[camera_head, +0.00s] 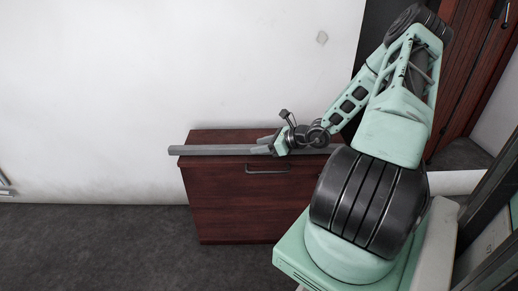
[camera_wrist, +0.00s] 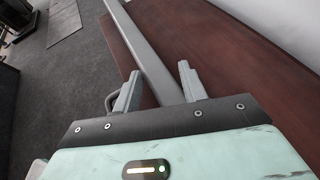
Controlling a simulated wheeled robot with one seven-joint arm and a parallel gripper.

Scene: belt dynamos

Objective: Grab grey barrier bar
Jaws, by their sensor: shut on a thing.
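The grey barrier bar (camera_head: 215,150) is a long straight bar lying across the top of a dark red wooden cabinet in the head view. Its left end sticks out past the cabinet's left edge. My gripper (camera_head: 262,145) is at the bar above the cabinet's front. In the wrist view the bar (camera_wrist: 143,45) runs from the top down between the two fingers of my gripper (camera_wrist: 158,85), which is shut on it. My gripper and arm hide part of the bar's right side in the head view.
The cabinet (camera_head: 235,190) has drawers with a metal handle (camera_head: 268,170) and stands against a white wall (camera_head: 180,70). Dark grey carpet (camera_head: 100,240) lies open to the left. A red-brown wooden door (camera_head: 465,70) is at the right.

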